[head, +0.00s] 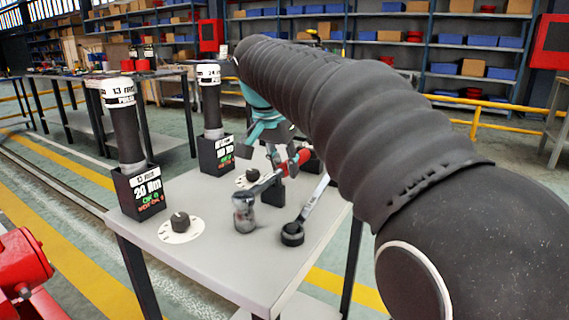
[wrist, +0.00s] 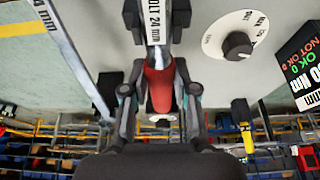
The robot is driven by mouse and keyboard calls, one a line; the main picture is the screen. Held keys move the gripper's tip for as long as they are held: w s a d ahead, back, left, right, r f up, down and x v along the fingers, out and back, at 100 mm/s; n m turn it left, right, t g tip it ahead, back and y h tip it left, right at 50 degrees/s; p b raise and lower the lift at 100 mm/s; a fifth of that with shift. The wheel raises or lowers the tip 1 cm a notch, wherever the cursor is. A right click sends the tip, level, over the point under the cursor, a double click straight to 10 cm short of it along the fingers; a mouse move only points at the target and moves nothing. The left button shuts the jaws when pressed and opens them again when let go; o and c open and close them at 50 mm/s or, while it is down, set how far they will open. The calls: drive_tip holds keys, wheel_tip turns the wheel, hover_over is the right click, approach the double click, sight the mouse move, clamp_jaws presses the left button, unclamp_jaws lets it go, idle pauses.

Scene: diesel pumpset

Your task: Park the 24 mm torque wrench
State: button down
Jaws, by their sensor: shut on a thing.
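The torque wrench shows its red handle (head: 300,157) in the head view, and its bar runs down to a grey metal head (head: 243,210) over the table. In the wrist view it carries a label reading "BOLT 24 mm" (wrist: 152,22), and its red grip (wrist: 159,88) lies between the fingers. My gripper (wrist: 160,100), teal and black, is shut on the red grip. A black block (head: 273,190) stands by the bar; in the wrist view, black pieces (wrist: 181,15) flank the bar. I cannot tell whether the wrench rests there.
A ring spanner (head: 312,205) lies to the right on the grey table (head: 222,260). Two black stands, one marked 20 Nm (head: 139,192) and another behind (head: 215,155), hold upright dark tools. A dial knob (head: 180,222) sits in front; another dial (wrist: 237,45) shows in the wrist view.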

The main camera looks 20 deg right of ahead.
drive_tip(key=shift+f, duration=0.1)
drive_tip(key=c, duration=0.8)
unclamp_jaws()
drive_tip(key=v, duration=1.2)
